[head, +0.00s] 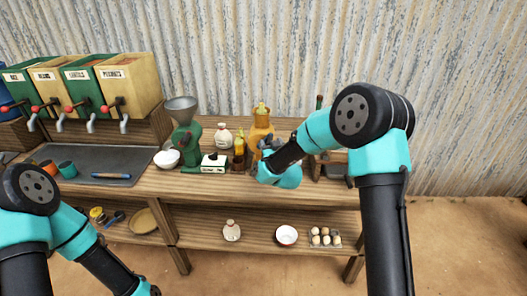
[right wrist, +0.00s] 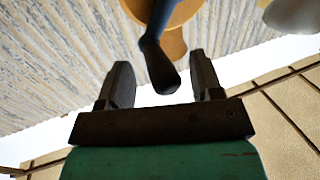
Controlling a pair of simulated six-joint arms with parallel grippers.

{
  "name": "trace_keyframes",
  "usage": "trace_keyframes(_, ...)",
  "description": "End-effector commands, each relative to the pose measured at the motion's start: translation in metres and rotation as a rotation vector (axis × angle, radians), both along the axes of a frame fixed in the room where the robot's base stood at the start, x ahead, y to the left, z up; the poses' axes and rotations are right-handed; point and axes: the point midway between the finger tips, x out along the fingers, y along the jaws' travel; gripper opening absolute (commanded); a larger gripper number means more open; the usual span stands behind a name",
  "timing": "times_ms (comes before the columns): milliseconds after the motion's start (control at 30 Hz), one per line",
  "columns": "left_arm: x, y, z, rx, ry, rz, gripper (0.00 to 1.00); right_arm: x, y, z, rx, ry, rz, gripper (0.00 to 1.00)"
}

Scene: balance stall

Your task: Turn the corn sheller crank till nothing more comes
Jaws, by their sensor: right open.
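An orange upright device (head: 261,122), which looks like the corn sheller, stands on the counter against the corrugated wall. In the right wrist view its orange body (right wrist: 178,14) is at the top, and a dark crank handle (right wrist: 160,62) hangs down from it. My right gripper (head: 262,150) is in front of the device and partly hides it. In the right wrist view my right gripper (right wrist: 160,88) is open, with the handle's end showing between its fingers; I cannot tell whether they touch. My left arm is at the lower left, its gripper out of frame.
A green mill with a grey hopper (head: 181,106), a white bowl (head: 167,158), a white-and-green box (head: 213,162) and a white jug (head: 223,136) stand left of the device. Labelled bins (head: 128,84) are farther left. The lower shelf holds a bowl (head: 287,235) and eggs (head: 324,238).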

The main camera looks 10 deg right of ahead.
Motion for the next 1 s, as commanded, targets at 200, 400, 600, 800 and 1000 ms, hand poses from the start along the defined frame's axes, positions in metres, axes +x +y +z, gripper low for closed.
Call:
trace_keyframes(200, 0.0, 0.0, 0.0, 0.0, 0.0, 0.0, 0.31, -0.018, 0.0, 0.0, 0.0, 0.0, 0.0, 0.6)
trace_keyframes(400, 0.0, 0.0, 0.0, 0.0, 0.0, 0.0, 0.31, -0.033, 0.0, 0.0, 0.0, 0.0, 0.0, 0.6)
trace_keyframes(600, 0.0, 0.0, 0.0, 0.0, 0.0, 0.0, 0.31, -0.049, 0.0, 0.0, 0.0, 0.0, 0.0, 0.6)
trace_keyframes(800, 0.0, 0.0, 0.0, 0.0, 0.0, 0.0, 0.31, -0.064, 0.001, 0.0, 0.0, -0.001, 0.001, 0.6)
trace_keyframes(1000, 0.0, 0.0, 0.0, 0.0, 0.0, 0.0, 0.31, -0.07, 0.001, 0.0, 0.0, -0.001, 0.0, 0.6)
